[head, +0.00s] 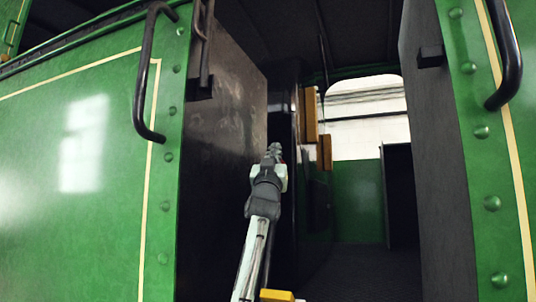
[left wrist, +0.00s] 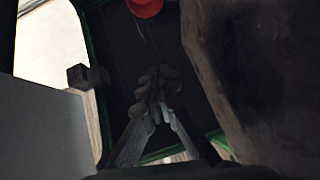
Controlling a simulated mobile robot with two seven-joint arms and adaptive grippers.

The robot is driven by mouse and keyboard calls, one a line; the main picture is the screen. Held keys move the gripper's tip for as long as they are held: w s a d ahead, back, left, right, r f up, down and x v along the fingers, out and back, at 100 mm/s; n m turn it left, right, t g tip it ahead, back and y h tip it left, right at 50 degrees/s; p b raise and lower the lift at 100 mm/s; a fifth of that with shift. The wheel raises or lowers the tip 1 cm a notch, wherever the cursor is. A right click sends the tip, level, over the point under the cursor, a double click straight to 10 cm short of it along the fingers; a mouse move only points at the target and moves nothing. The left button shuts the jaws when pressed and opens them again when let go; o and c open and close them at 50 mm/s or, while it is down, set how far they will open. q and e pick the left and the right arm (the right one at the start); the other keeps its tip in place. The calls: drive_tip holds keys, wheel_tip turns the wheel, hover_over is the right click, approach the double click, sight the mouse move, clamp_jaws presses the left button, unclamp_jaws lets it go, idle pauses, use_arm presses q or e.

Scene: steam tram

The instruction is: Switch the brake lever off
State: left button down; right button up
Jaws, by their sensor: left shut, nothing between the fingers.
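My left gripper (head: 274,150) reaches through the cab doorway of the green tram, its fingers pointing up and inward. In the left wrist view its fingers (left wrist: 157,82) meet, with nothing between them. A round red part (left wrist: 145,7) shows at the top edge of that view, beyond the fingertips and apart from them in the picture. I cannot tell whether it belongs to the brake lever. No brake lever can be made out clearly in the head view; the gripper and dark shadow may hide it. My right gripper is not in view.
Green side panels and black grab rails (head: 144,85) (head: 505,55) flank the doorway. A dark door panel (head: 228,110) stands left of the arm, another (head: 440,150) at right. Brown wooden blocks (head: 325,152) are behind the gripper. The floor at right looks open.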

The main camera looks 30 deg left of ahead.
use_arm(q)
drive_tip(key=s+d+f+b, duration=0.1)
drive_tip(key=s+d+f, duration=0.1)
drive_tip(key=s, duration=0.5)
drive_tip(key=shift+d+f+b, duration=0.3)
drive_tip(key=shift+f+b, duration=0.05)
drive_tip(key=shift+b, duration=0.05)
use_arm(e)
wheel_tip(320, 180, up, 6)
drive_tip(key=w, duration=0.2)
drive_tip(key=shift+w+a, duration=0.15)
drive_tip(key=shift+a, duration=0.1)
use_arm(q)
drive_tip(key=shift+f, duration=0.1)
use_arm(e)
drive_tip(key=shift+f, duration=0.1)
